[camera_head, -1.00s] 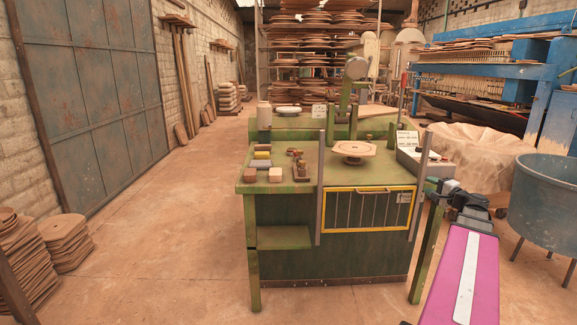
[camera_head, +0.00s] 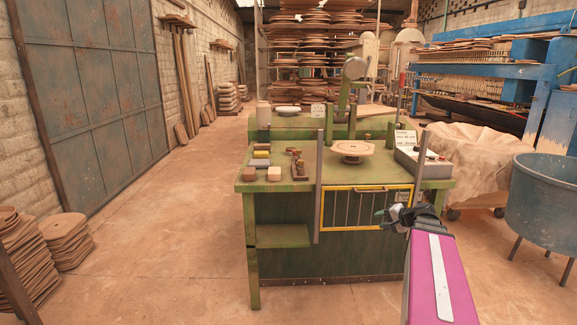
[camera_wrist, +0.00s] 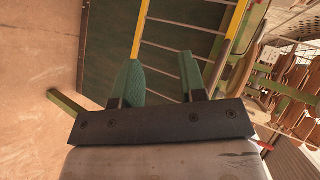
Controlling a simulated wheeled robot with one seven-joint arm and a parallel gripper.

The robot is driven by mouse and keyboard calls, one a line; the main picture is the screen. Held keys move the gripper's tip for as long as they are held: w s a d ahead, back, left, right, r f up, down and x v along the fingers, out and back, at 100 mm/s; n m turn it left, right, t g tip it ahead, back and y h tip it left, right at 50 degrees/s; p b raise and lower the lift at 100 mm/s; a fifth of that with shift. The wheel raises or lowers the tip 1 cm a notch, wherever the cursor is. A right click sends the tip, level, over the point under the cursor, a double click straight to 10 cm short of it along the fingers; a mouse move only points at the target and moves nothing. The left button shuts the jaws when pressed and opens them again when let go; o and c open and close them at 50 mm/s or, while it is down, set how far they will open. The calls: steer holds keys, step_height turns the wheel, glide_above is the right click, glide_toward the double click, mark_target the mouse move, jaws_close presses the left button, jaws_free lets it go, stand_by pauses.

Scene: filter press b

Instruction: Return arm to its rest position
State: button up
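My gripper (camera_head: 383,214) is at the end of my magenta arm, low in front of the right half of the green workbench (camera_head: 275,188). In the wrist view my gripper (camera_wrist: 160,68) shows two green-padded fingers standing apart, with nothing between them. The bench's yellow-framed barred guard (camera_head: 365,189) is behind the fingers in the head view; its bars also show beyond them in the wrist view (camera_wrist: 178,47). I cannot tell the exact gap between the fingers and the guard.
The bench carries several small blocks (camera_head: 275,173), a round plate (camera_head: 353,147) and a control box (camera_head: 425,163). Grey upright posts (camera_head: 318,190) rise at the guard's sides. A blue tub (camera_head: 545,205) stands at right. The floor (camera_head: 170,235) left of the bench is clear.

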steer(key=s+a+f+n+g+h, duration=0.7)
steer(key=s+a+f, duration=0.7)
steer(key=a+f, duration=0.3)
steer(key=shift+s+f+n+g+h, duration=0.15)
steer(key=shift+s+n+g+h, duration=0.25)
steer(key=shift+n+g, duration=0.55)
